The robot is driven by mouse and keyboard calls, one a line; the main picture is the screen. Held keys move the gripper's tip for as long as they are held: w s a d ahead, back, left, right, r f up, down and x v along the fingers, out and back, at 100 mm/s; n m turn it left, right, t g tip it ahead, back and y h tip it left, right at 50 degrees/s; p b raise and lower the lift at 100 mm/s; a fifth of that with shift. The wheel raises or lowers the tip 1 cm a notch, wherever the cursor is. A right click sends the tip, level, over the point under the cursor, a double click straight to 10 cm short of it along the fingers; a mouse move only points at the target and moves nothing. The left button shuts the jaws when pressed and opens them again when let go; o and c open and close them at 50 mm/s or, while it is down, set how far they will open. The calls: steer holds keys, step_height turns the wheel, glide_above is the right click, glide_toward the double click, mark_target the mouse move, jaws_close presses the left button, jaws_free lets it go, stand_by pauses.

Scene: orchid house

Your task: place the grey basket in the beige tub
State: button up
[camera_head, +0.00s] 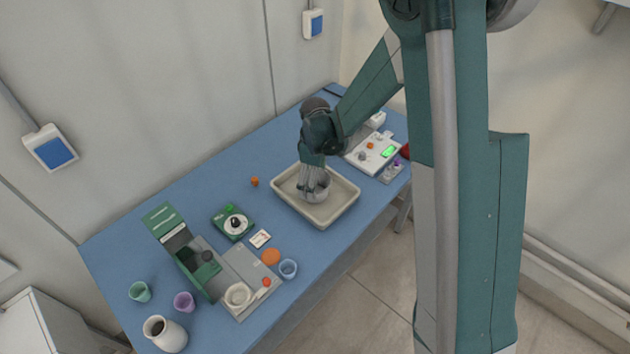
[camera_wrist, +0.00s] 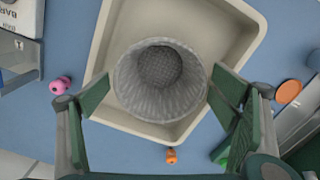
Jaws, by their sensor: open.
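The grey basket (camera_wrist: 160,82) is a round woven cup seen from above in the wrist view; it appears inside the beige tub (camera_wrist: 232,22). In the head view the basket (camera_head: 321,190) shows partly behind my gripper (camera_head: 309,190), within the walls of the tub (camera_head: 343,211). In the wrist view my gripper (camera_wrist: 160,105) has its green-padded fingers spread, one on each side of the basket.
A white device with a green display (camera_head: 374,152) stands behind the tub. A small orange object (camera_head: 254,181) lies left of it. A green device (camera_head: 234,222), a grey-green machine (camera_head: 215,265) and several cups crowd the near left.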

step_height(320, 180, up, 12)
stand_by(0.7)
steer(key=shift+r, duration=0.1)
stand_by(0.7)
steer(key=s+d+r+m+t, duration=0.2)
steer(key=s+d+r+m, duration=0.1)
steer(key=s+d+r, duration=0.3)
steer(key=s+d+r+m+t, duration=0.1)
steer(key=s+d+r+m, duration=0.3)
steer(key=r, duration=0.4)
steer(key=s+d+r+m+t, duration=0.2)
steer(key=s+d+m, duration=0.1)
steer(key=s, duration=0.7)
steer(key=s+d+r+m+t, duration=0.2)
steer(key=s+d, duration=0.3)
steer(key=s, duration=0.4)
steer(key=shift+s+d+r+m, duration=0.2)
steer(key=shift+s+m, duration=0.15)
steer(key=shift+m, duration=0.45)
